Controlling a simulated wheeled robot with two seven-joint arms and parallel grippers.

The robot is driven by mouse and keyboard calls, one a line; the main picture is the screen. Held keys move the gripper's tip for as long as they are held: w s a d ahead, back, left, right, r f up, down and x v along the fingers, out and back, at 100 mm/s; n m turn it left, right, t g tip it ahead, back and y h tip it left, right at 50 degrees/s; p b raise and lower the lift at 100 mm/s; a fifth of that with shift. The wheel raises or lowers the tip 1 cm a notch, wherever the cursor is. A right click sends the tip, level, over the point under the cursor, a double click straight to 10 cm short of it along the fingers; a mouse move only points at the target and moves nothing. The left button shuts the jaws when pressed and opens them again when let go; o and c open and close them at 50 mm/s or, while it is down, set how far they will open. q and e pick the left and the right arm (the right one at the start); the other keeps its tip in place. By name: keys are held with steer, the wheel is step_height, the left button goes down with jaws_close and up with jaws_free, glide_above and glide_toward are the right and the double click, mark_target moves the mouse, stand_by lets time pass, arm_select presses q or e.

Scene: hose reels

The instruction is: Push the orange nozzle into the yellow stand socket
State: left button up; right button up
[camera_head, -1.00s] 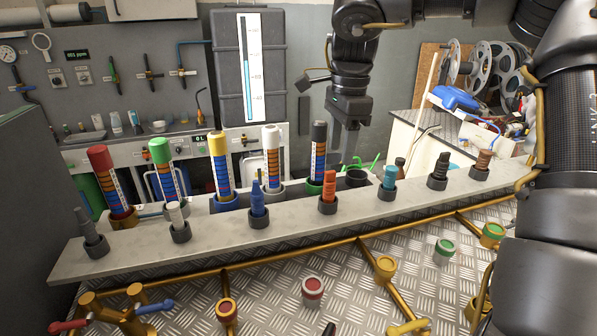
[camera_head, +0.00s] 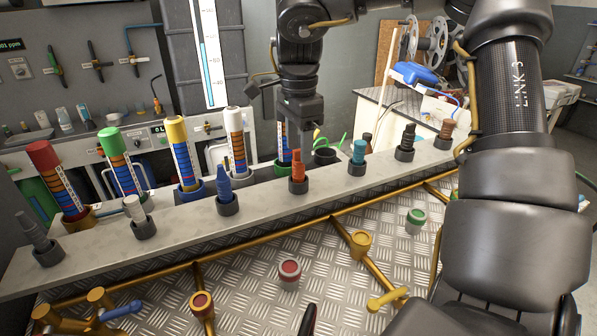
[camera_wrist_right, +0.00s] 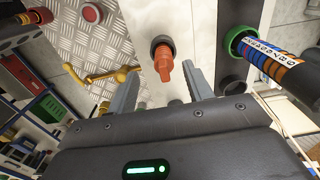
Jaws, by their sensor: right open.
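The orange nozzle (camera_head: 298,170) stands upright in a dark holder on the long grey shelf. It also shows in the right wrist view (camera_wrist_right: 163,62), just beyond the fingertips and roughly between their lines. My right gripper (camera_head: 303,133) hangs fingers down behind and above the nozzle; in the wrist view its two fingers (camera_wrist_right: 160,84) are spread with nothing between them. My left gripper is not in view.
Other nozzles, blue (camera_head: 225,185), white (camera_head: 136,210) and teal (camera_head: 358,152), share the shelf. Tall capped tubes stand behind; the one with a green base (camera_wrist_right: 240,42) is close to my right gripper.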

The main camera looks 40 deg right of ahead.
mark_target(299, 158)
steer(key=f, duration=0.5)
steer(key=shift+w+d, duration=0.25)
steer(key=shift+w, duration=0.05)
steer(key=shift+s+a+r, duration=0.1)
steer(key=shift+a, duration=0.05)
steer(key=shift+c, duration=0.5)
steer(key=c, duration=1)
